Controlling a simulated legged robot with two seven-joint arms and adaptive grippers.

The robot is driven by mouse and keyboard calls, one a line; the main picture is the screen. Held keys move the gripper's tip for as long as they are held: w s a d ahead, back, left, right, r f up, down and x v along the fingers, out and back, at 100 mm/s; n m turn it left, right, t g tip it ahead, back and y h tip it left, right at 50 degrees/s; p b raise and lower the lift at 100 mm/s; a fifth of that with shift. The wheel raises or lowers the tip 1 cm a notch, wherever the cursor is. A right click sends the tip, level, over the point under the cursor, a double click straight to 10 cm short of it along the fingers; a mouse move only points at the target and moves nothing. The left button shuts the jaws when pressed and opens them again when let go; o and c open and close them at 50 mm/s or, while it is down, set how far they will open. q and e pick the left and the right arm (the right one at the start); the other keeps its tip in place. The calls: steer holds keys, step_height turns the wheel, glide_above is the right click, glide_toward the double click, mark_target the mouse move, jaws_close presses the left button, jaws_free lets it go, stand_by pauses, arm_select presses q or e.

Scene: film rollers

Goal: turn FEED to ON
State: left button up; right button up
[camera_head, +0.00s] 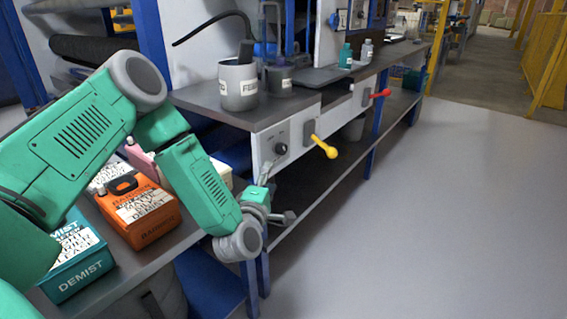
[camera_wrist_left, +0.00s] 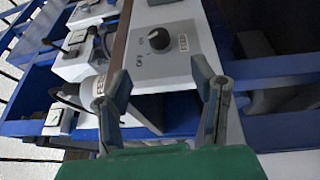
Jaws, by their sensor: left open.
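The FEED switch is a round black knob (camera_head: 281,148) on the pale front panel of the bench. In the left wrist view the knob (camera_wrist_left: 159,40) sits beside a FEED label (camera_wrist_left: 182,42), with small position marks around it. Which mark the knob points to is too small to tell. My left gripper (camera_head: 277,193) is below and in front of the panel in the head view. In the left wrist view its two fingers (camera_wrist_left: 161,80) are spread apart and empty, with the knob ahead of the gap between them. They appear not to touch the knob.
A yellow-handled lever (camera_head: 325,147) and a red-handled one (camera_head: 380,94) stick out right of the knob. A grey FEED pot (camera_head: 238,85) stands on the bench above. An orange box (camera_head: 139,211) and a teal DEMIST box (camera_head: 75,262) lie left. The floor (camera_head: 430,230) right is clear.

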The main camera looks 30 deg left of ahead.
mark_target(281, 154)
arm_select(q)
steer(key=b+x, duration=0.3)
steer(key=x, duration=1)
steer(key=shift+w+a+r+b, duration=0.1)
steer(key=shift+w+a+b, duration=0.05)
steer(key=shift+w+b, duration=0.15)
